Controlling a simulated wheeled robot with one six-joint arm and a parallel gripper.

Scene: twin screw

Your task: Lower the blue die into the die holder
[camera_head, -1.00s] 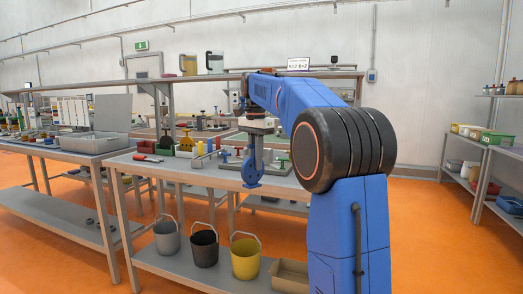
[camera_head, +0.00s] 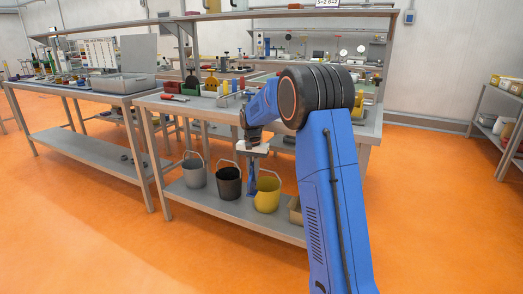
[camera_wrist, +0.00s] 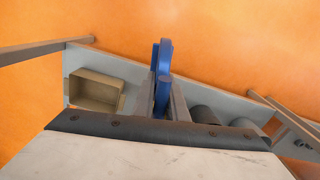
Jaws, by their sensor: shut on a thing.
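The blue die (camera_wrist: 163,62) is a flat blue piece with a rounded end, held between the two grey fingers of my gripper (camera_wrist: 164,95) in the wrist view. In the head view, my gripper (camera_head: 253,149) hangs in front of the workbench's front edge, lower than its top. The blue die also shows under it (camera_head: 251,181), above or in front of the lower shelf between the black and yellow buckets. I cannot make out the die holder; my arm covers part of the bench top.
The workbench top (camera_head: 178,108) carries a red-handled tool (camera_head: 174,97) and several small fixtures. On its lower shelf stand a grey bucket (camera_head: 194,173), a black bucket (camera_head: 229,183), a yellow bucket (camera_head: 267,194) and a tan bin (camera_wrist: 95,92). Orange floor in front is clear.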

